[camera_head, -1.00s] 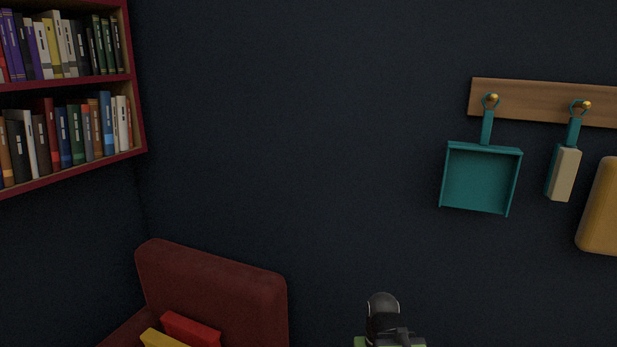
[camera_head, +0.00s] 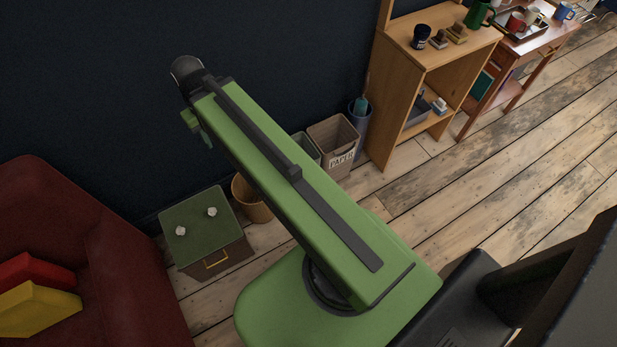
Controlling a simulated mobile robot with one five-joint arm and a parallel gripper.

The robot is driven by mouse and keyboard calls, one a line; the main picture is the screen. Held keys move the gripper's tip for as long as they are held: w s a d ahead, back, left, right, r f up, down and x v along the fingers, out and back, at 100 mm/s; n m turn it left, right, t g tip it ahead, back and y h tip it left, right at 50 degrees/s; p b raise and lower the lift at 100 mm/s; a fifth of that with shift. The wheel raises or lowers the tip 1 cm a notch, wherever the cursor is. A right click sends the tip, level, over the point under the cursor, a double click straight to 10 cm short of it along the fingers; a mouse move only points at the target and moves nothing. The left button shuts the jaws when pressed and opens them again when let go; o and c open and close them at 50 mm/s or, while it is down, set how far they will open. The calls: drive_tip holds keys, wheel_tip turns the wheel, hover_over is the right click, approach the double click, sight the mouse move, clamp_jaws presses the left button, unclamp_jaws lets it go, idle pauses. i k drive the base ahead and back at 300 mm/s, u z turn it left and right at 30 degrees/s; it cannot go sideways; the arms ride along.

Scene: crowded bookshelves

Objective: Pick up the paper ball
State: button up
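Two small white crumpled paper balls lie on the green top of a low dark cabinet (camera_head: 195,258) with a yellow handle. One paper ball (camera_head: 181,231) is nearer the left edge of the top; the other paper ball (camera_head: 211,212) is nearer its middle right. Which one is meant cannot be told. My green arm reaches up and left across the middle of the view. Its far end is at the upper left, above the cabinet in the picture.
A red armchair (camera_head: 120,270) with red and yellow cushions stands left of the cabinet. A wicker basket (camera_head: 252,205), a bin marked PAPER (camera_head: 335,140) and a blue bin (camera_head: 358,125) stand along the wall. A wooden shelf unit (camera_head: 395,90) is beyond them. Wooden floor (camera_head: 465,200) is open at right.

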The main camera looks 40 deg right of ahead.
sight(180, 230)
drive_tip(key=z, duration=0.3)
drive_tip(key=k, duration=1.9)
drive_tip(key=u, duration=0.65)
drive_tip(key=i, duration=1.05)
drive_tip(key=u, duration=0.05)
